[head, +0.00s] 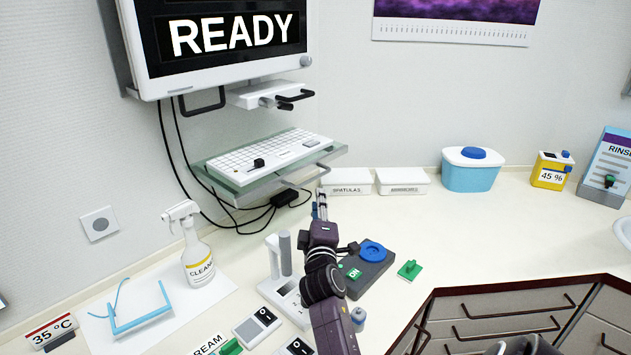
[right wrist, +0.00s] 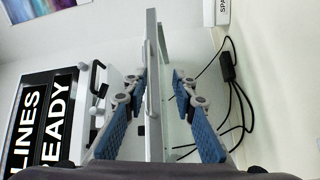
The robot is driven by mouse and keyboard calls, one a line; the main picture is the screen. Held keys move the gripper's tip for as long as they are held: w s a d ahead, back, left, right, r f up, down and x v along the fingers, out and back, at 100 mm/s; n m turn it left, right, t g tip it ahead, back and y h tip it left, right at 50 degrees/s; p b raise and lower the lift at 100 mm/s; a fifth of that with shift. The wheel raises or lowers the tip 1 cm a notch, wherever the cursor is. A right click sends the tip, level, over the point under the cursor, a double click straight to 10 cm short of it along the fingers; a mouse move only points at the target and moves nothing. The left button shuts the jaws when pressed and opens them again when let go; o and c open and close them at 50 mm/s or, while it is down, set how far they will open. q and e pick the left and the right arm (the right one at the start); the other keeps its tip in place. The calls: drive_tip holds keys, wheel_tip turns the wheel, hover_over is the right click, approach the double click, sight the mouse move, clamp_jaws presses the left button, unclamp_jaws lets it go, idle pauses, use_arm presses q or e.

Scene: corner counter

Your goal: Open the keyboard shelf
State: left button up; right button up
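The keyboard shelf (head: 235,182) is a glass plate under the monitor, with a white keyboard (head: 270,150) on it. A grey bar handle (head: 312,177) runs along its front side. My right gripper (head: 321,200) is just in front of and below the handle in the head view. In the right wrist view, the open blue-padded fingers of my right gripper (right wrist: 157,80) stand either side of the grey handle bar (right wrist: 153,120). I cannot tell whether either finger touches it. The glass shelf edge shows behind the bar. My left gripper is not in view.
The monitor (head: 225,40) hangs above the shelf, with cables at its left. A spray bottle (head: 197,250), white boxes (head: 346,182) and a blue tub (head: 470,170) stand on the counter. A dark device with a blue disc (head: 372,250) lies beside my right arm.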

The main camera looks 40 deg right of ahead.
sight(317, 176)
drive_tip(key=shift+n+t, duration=0.3)
drive_tip(key=shift+n, duration=0.1)
drive_tip(key=w+d+r, duration=0.2)
drive_tip(key=w, duration=0.1)
drive_tip(key=w+d+p, duration=0.1)
drive_tip(key=shift+w+d+r, duration=0.15)
drive_tip(key=shift+r, duration=0.25)
drive_tip(key=shift+x, duration=1.1)
drive_tip(key=shift+w+d+f, duration=0.15)
drive_tip(key=shift+w+d, duration=0.05)
drive_tip(key=shift+d, duration=0.05)
drive_tip(key=c, duration=0.4)
clamp_jaws()
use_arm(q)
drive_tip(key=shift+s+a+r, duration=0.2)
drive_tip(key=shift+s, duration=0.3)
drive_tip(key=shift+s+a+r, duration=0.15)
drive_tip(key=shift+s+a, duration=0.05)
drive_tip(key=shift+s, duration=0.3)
